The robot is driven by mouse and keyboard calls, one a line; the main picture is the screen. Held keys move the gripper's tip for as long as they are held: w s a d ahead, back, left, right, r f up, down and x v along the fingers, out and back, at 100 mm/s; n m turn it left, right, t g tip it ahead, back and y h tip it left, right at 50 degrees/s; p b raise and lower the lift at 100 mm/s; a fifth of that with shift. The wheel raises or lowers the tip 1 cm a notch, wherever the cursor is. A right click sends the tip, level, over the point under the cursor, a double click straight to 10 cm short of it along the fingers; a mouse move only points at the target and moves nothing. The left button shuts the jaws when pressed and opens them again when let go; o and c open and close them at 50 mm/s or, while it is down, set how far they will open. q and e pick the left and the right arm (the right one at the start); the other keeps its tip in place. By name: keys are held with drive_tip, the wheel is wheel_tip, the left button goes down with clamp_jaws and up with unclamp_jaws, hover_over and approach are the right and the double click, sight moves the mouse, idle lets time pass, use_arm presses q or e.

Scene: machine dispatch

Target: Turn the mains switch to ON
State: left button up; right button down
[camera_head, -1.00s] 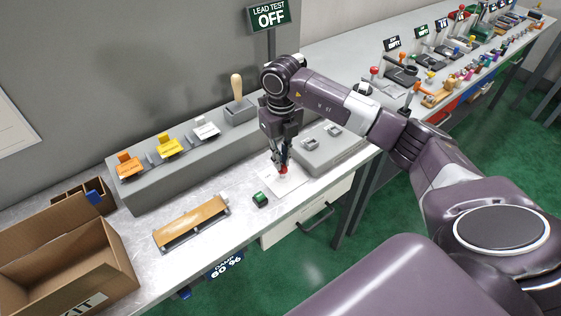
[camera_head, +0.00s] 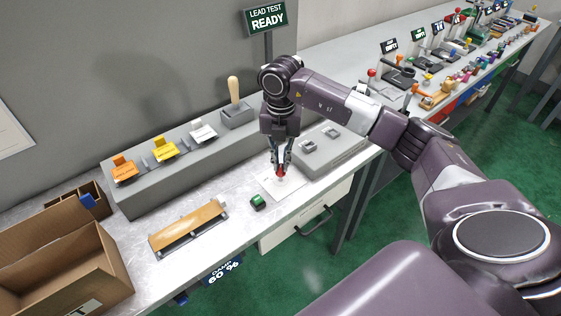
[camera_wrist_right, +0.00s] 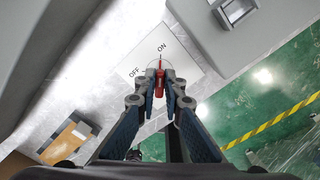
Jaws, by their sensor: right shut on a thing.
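The mains switch, a red knob (camera_head: 281,171), sits on a white plate (camera_head: 268,188) on the bench. In the right wrist view the red knob (camera_wrist_right: 158,86) lines up with the ON label (camera_wrist_right: 162,48), and the OFF label (camera_wrist_right: 134,72) is to its left. My right gripper (camera_head: 281,166) points down from above and is shut on the knob; its fingers (camera_wrist_right: 159,80) stand on both sides of it. The sign (camera_head: 266,18) above reads LEAD TEST READY. My left gripper is not in view.
A grey box with two rockers (camera_head: 320,148) is right of the plate. A green piece (camera_head: 258,202) and a wooden-topped bar (camera_head: 188,228) lie left of it. A grey console (camera_head: 155,182) with a wooden-handled lever (camera_head: 235,90) stands behind. Cardboard boxes (camera_head: 100,272) fill the left end.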

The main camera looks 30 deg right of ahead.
sight(281, 165)
drive_tip(key=shift+w+r, duration=0.15)
drive_tip(key=shift+r, duration=0.05)
idle(0.3)
drive_tip(key=c, duration=2)
unclamp_jaws()
drive_tip(key=shift+f, duration=0.1)
drive_tip(key=shift+c, duration=0.2)
wheel_tip(281, 165, up, 12)
